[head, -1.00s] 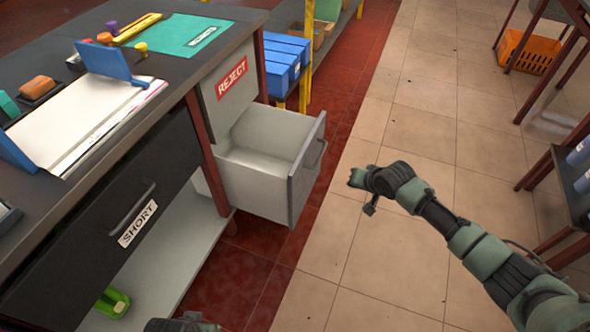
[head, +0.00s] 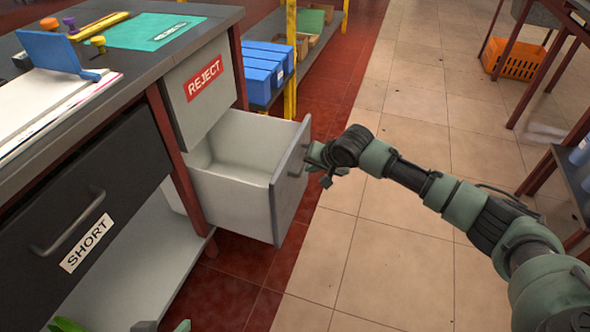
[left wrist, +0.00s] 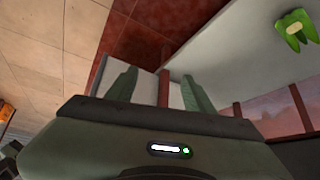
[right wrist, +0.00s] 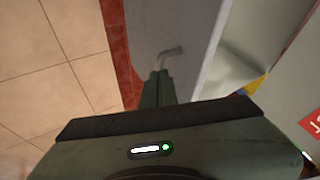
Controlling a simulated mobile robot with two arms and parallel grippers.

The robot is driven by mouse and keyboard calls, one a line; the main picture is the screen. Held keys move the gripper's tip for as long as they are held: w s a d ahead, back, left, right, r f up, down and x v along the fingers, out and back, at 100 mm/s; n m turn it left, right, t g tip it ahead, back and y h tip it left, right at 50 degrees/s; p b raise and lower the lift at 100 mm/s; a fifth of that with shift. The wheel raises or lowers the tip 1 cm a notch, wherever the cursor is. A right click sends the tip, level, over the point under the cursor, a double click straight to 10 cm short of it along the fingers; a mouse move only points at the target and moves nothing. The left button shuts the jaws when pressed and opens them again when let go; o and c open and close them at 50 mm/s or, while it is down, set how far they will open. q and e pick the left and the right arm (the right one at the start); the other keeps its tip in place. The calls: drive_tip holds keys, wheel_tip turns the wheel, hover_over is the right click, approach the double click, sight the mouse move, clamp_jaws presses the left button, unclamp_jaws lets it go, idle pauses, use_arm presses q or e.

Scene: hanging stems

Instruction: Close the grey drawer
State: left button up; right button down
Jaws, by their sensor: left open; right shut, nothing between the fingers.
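The grey drawer (head: 240,190) stands pulled out of the bench's end, below the REJECT panel, and its inside looks empty. Its front carries a bar handle (head: 297,160). My right gripper (head: 313,155) is shut and empty, in front of the drawer's front at the handle. In the right wrist view its fingertips (right wrist: 158,78) are right at the lower end of the handle (right wrist: 168,55); I cannot tell if they touch. My left gripper (left wrist: 158,92) is open and empty, low by the bench; only a bit of it shows at the head view's bottom edge.
The black SHORT drawer (head: 90,220) is shut, left of the grey one. Blue bins (head: 265,65) stand on a shelf behind. A green object (left wrist: 296,30) lies on the bench's lower shelf. Tiled floor (head: 400,250) right of the drawer is open.

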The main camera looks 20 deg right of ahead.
sight(297, 177)
drive_tip(key=b+x, duration=0.1)
drive_tip(key=x, duration=0.2)
drive_tip(key=shift+w+f, duration=0.2)
drive_tip(key=shift+f, duration=0.15)
drive_tip(key=w+a, duration=0.1)
drive_tip(key=a+b, duration=0.1)
drive_tip(key=a, duration=0.1)
drive_tip(key=shift+w+r, duration=0.15)
drive_tip(key=shift+w, duration=0.25)
use_arm(q)
drive_tip(key=w+d+r+t+h, duration=0.2)
drive_tip(key=w+d+r+t, duration=0.2)
drive_tip(key=w+r+t, duration=0.3)
drive_tip(key=shift+w+r+b, duration=0.3)
drive_tip(key=shift+w+r, duration=1.05)
drive_tip(key=shift+w, duration=0.05)
use_arm(e)
drive_tip(key=shift+w+a, duration=0.15)
drive_tip(key=shift+a, duration=0.05)
use_arm(q)
drive_tip(key=shift+f, duration=0.1)
